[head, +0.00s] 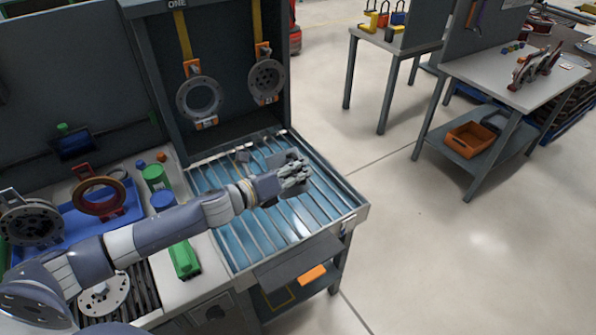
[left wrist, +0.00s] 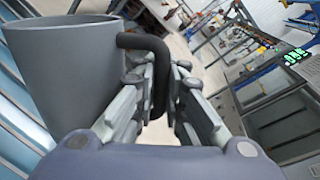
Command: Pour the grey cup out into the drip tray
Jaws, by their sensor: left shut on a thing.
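The grey cup (left wrist: 62,75) fills the left of the left wrist view, with a dark curved handle (left wrist: 150,42). My left gripper (left wrist: 165,85) is shut on that handle, the cup body beside its fingers. In the head view my left gripper (head: 293,177) is over the drip tray (head: 215,180), a shallow blue tray with metal slats. The cup is mostly hidden by the gripper there, and its tilt and contents cannot be told. My right gripper is not in view.
Left of the tray stand a green canister (head: 155,178), a green block (head: 184,260) and a blue bin (head: 75,225) with metal rings. Two flanges hang on yellow straps (head: 184,35) behind the tray. Open floor (head: 440,240) lies to the right.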

